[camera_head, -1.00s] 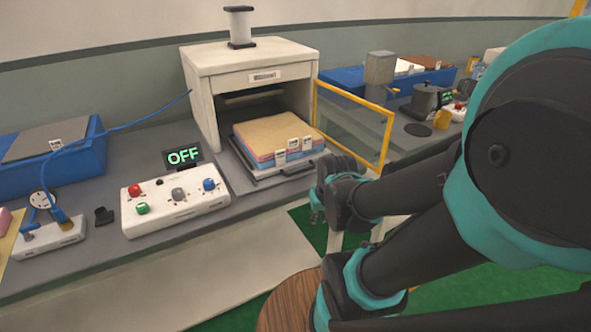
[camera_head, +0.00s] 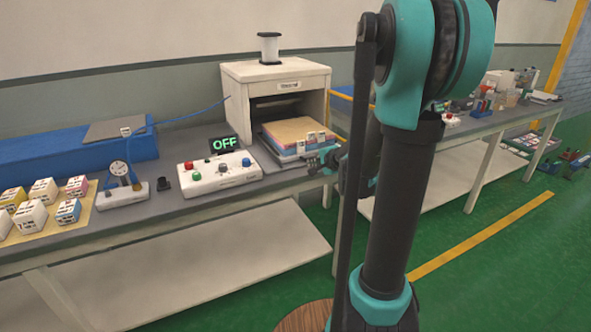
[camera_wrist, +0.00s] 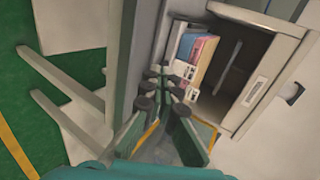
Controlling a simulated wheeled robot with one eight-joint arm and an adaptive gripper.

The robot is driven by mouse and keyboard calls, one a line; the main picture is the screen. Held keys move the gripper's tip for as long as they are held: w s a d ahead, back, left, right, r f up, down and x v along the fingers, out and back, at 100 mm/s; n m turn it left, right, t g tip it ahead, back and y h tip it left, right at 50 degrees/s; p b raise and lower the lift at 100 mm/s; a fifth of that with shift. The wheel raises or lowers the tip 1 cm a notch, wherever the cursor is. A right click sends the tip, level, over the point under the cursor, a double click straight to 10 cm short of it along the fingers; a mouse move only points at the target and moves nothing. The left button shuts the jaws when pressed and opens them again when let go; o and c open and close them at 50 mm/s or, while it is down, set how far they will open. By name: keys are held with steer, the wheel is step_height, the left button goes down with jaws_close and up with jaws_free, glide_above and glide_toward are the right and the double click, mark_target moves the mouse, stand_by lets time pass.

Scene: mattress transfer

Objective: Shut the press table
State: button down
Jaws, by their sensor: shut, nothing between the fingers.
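The press (camera_head: 276,84) is a white box with an open front on the workbench. Its press table (camera_head: 268,149) is slid out of the front and bears a stack of pink, tan and blue layers (camera_head: 292,131) with small white tags on its front. In the wrist view the press (camera_wrist: 262,70) opens at upper right, with the stack (camera_wrist: 200,58) at its mouth. My gripper (camera_head: 322,161) is shut and empty at the front right corner of the press table. It also shows in the wrist view (camera_wrist: 165,80), close to the stack's front. Whether it touches the table's edge is unclear.
A white control box (camera_head: 218,173) with colored buttons stands left of the press table, below a display (camera_head: 223,144) reading OFF. A yellow-framed guard (camera_head: 340,95) is on the press's right. A blue case (camera_head: 75,150) and several small boxes (camera_head: 42,191) are farther left.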

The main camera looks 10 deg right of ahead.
glide_toward(293, 159)
steer(key=f, duration=0.1)
steer(key=w+f, duration=0.1)
steer(key=f, duration=0.1)
steer(key=shift+w+a+f, duration=0.2)
steer(key=shift+w+f, duration=0.1)
steer(key=shift+w+a, duration=0.2)
steer(key=shift+w, duration=0.35)
steer(key=shift+w+a, duration=0.15)
steer(key=shift+w, duration=0.4)
steer(key=shift+w+a, duration=0.2)
steer(key=shift+w, duration=0.5)
steer(key=shift+w, duration=0.1)
steer(key=w+a, duration=0.3)
steer(key=w, duration=0.6)
steer(key=w+a, duration=0.3)
steer(key=w, duration=0.6)
steer(key=w+a, duration=0.3)
steer(key=w, duration=0.7)
steer(key=shift+a+r, duration=0.1)
steer(key=shift+a, duration=0.05)
